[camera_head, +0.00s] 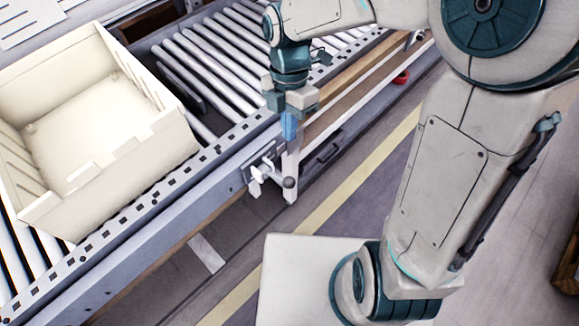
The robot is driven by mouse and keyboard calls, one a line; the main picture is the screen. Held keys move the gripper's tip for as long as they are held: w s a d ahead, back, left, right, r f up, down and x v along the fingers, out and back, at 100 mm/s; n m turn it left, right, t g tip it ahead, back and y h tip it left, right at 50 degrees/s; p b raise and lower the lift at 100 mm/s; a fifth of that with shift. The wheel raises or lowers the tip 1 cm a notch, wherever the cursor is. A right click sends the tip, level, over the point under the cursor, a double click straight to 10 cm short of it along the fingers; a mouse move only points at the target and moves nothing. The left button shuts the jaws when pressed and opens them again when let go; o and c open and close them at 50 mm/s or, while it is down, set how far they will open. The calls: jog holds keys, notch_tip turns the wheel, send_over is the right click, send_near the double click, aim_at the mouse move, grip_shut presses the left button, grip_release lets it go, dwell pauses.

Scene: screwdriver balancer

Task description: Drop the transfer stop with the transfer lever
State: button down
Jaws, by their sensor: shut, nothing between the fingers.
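The transfer lever is a pale part with a dark ball knob (289,183) on the near side rail of the conveyor. The likely transfer stop is a dark bar (181,88) lying across the rollers, just right of the cream bin; I cannot tell whether it is raised. My gripper (290,128) points down with blue fingertips together and nothing between them. It is above the lever knob, near the rail's outer edge. I cannot tell whether the fingertips touch the pale upright below them.
A large, empty-looking cream bin (160,135) sits on the conveyor rollers (205,70) at left. A white bracket (258,177) sticks out of the rail beside the lever. A red part (401,77) shows farther along the rail. The floor has a yellow stripe (345,183).

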aim_at(290, 178)
jog(key=b+x, duration=0.1)
jog(key=x, duration=1.1)
jog(key=shift+f, duration=0.15)
